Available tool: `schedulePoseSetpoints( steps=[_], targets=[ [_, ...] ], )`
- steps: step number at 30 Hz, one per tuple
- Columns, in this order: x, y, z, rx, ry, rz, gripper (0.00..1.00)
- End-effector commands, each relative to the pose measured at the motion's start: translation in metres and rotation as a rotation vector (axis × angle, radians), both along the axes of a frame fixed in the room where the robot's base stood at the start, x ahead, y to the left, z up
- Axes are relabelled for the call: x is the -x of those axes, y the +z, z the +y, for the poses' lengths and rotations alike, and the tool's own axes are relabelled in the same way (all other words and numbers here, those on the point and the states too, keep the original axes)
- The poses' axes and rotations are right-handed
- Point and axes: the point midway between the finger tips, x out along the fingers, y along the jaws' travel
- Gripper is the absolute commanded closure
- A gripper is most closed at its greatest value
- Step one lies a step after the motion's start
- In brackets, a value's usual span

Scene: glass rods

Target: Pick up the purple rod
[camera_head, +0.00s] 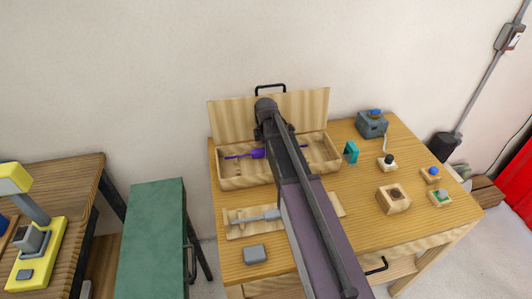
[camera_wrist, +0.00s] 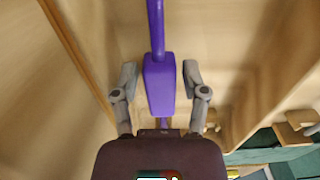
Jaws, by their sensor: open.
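The purple rod (camera_head: 257,154) lies in an open wooden box (camera_head: 234,182) on the table in the head view. Its thick block-like middle and thin shaft show in the wrist view (camera_wrist: 159,85). My gripper (camera_wrist: 160,78) is open, with one grey finger on each side of the thick middle and a gap on both sides. In the head view my arm covers part of the box and the rod's right portion. The rod's lower end in the wrist view is partly hidden by my gripper body.
The box's raised lid (camera_head: 232,118) stands behind it. A grey tool (camera_head: 255,217) lies on a board in front. A grey block (camera_head: 255,254), a teal bracket (camera_head: 351,152) and several small button blocks sit on the table (camera_head: 355,230). A green-topped bench (camera_head: 152,235) is at left.

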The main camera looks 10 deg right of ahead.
Motion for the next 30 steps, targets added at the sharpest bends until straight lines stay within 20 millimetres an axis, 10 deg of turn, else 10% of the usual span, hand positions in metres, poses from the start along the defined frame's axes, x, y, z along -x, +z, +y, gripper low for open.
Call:
schedulePoseSetpoints(
  steps=[4, 10, 30],
  targets=[
    [0.000, 0.000, 0.000, 0.000, 0.000, 0.000, 0.43],
    [0.000, 0.000, 0.000, 0.000, 0.000, 0.000, 0.99],
    [0.000, 0.011, 0.001, 0.000, 0.001, 0.000, 1.00]
  ],
)
